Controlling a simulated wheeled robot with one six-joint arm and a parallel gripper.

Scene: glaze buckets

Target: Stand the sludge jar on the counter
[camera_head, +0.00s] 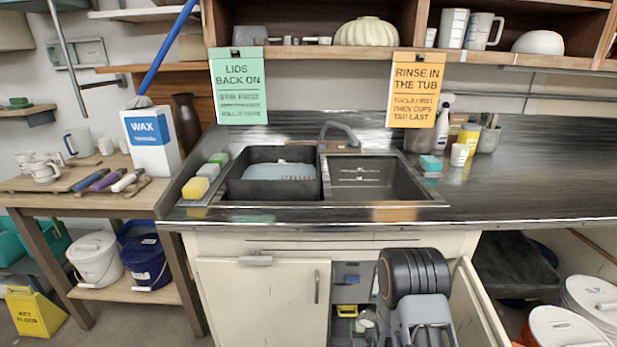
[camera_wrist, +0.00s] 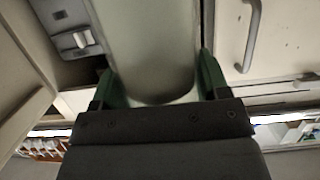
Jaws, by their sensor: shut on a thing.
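My gripper (camera_wrist: 157,74) shows in the wrist view with its two green fingers on either side of a smooth, pale grey-green cylinder, the sludge jar (camera_wrist: 155,35) by its look. The fingers are shut on it. No label shows on it, and its far end is out of frame. In the head view my arm reaches down in front of the open cupboard under the sink and hides the gripper and the held jar. The dark metal counter (camera_head: 545,180) lies above, with a wide bare stretch right of the sink (camera_head: 375,178).
The right cupboard door (camera_head: 480,305) stands open beside my arm; the left door (camera_head: 255,300) is shut. A yellow item (camera_head: 347,310) is inside the cupboard. A white cup (camera_head: 459,154), a teal sponge (camera_head: 430,163) and bottles stand at the counter's back. Buckets (camera_head: 565,328) are at right.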

